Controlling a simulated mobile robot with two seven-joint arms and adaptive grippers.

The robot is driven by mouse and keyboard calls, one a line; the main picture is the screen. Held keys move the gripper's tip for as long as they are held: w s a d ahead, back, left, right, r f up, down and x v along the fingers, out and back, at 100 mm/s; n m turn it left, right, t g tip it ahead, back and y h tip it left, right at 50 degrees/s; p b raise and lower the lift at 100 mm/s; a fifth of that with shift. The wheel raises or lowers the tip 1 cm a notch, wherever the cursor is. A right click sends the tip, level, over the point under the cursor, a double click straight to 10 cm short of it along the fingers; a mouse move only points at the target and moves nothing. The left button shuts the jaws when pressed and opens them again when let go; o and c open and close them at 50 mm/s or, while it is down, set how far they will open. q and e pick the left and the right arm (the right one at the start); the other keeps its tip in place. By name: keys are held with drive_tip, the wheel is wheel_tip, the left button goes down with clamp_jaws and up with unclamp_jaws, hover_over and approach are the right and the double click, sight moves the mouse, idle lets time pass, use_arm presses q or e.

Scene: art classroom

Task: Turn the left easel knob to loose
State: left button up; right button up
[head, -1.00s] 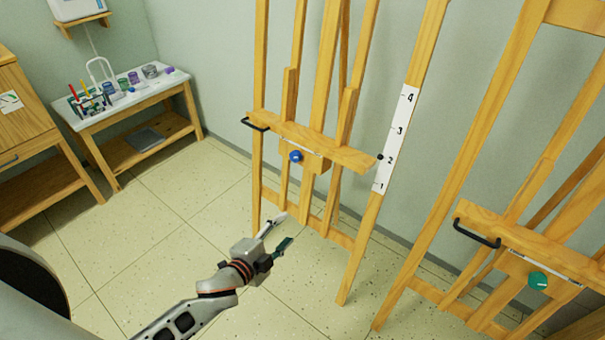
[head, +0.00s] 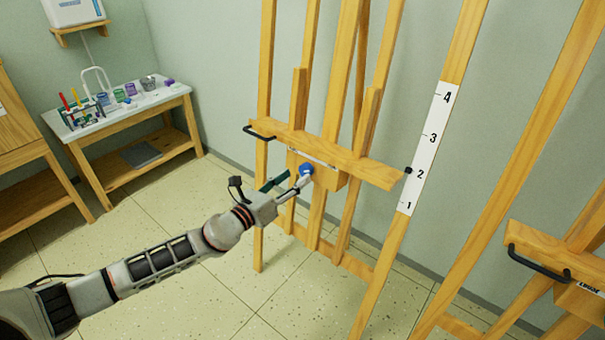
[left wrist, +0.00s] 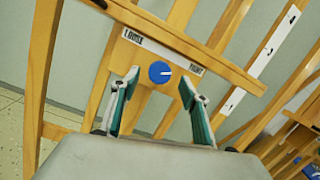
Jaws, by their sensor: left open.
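The blue knob (head: 306,169) of the left easel (head: 328,178) sits on a wooden block below the crossbar. In the left wrist view the knob (left wrist: 154,72) is centred, and its white mark points right, toward the "TIGHT" end of the label strip (left wrist: 164,50); "LOOSE" is at the left end. My left gripper (head: 289,181) is open just in front of the knob. In the left wrist view its fingertips (left wrist: 159,82) stand on either side of the knob, with visible gaps; I cannot tell the depth between them. My right gripper is not in view.
A black handle (head: 258,133) juts from the crossbar's left end. A numbered scale (head: 427,150) with a black pointer is on the easel's right leg. Another easel (head: 550,245) stands at the right. A side table (head: 150,102) with art supplies is at the back left.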

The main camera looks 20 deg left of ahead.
sight(303, 172)
use_arm(q)
drive_tip(key=x, duration=0.3)
drive_tip(key=shift+w+d+f, duration=0.1)
drive_tip(key=shift+w+f, duration=0.05)
drive_tip(key=shift+w, duration=0.1)
drive_tip(key=shift+w+d, duration=0.1)
drive_tip(key=shift+w, duration=0.2)
drive_tip(key=c, duration=1.1)
